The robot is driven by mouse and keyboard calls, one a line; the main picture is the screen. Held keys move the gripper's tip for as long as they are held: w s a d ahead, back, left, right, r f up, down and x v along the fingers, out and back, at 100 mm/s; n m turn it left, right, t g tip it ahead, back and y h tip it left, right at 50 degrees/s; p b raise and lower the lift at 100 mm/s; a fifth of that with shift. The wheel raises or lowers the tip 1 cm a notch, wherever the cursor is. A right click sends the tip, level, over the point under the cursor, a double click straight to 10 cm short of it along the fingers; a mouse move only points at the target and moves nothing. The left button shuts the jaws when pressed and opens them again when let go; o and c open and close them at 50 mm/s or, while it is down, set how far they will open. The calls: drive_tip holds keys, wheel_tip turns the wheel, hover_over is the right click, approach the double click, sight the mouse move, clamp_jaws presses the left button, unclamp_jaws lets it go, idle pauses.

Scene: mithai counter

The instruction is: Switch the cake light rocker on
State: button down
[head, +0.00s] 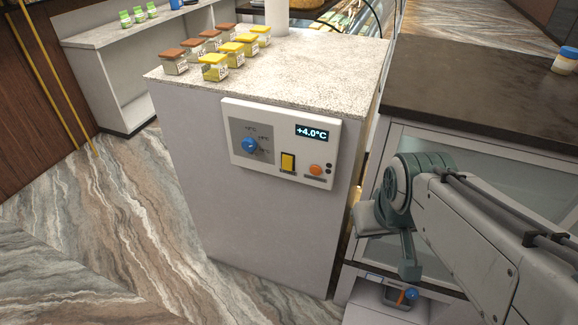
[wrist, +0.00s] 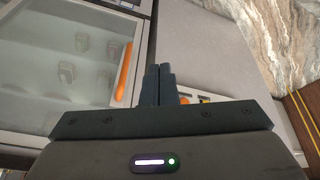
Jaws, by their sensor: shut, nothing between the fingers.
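A white control panel (head: 262,172) is fixed to the side of the pale counter in the head view. It carries a yellow rocker (head: 288,162) in a dark frame, a blue knob (head: 249,145), an orange round button (head: 315,169) and a display (head: 312,132) reading +4.0°C. I cannot read a label or tell which way the rocker is tipped. My gripper (wrist: 158,84) is shut and empty in the wrist view. The panel's edge with yellow and orange bits (wrist: 205,99) shows just right of its fingers, mostly hidden by the gripper body. In the head view my arm stands right of the panel, apart from it.
Several jars with yellow and brown lids (head: 214,67) stand on the speckled countertop (head: 310,70). A dark-topped cabinet (head: 470,105) with a glass front is at the right. An orange handle (wrist: 125,72) shows in the wrist view. The marbled floor (head: 110,230) is clear at the left.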

drive_tip(key=w+a+f+n+t+b, duration=0.1)
drive_tip(key=w+f+n+t+b, duration=0.4)
drive_tip(key=w+f, duration=0.35)
drive_tip(key=w+a+f+n+t+y+b, duration=0.6)
drive_tip(key=w+a+n+b, duration=0.4)
drive_tip(key=a+n+b, duration=0.2)
drive_tip(key=f+n+y+b, duration=0.1)
drive_tip(key=n+b, duration=0.1)
drive_tip(key=n, duration=0.1)
drive_tip(key=shift+w+a+n+b, duration=0.3)
drive_tip(key=shift+w+a+n, duration=0.05)
drive_tip(key=shift+a+n, duration=0.05)
drive_tip(key=shift+w+f, duration=0.1)
approach(283, 168)
drive_tip(key=w+a, duration=0.3)
drive_tip(key=w, duration=0.1)
drive_tip(key=shift+w+d+f+p, duration=0.35)
drive_tip(key=shift+w+p, duration=0.05)
drive_tip(key=shift+w, duration=0.25)
drive_tip(key=shift+f, duration=0.1)
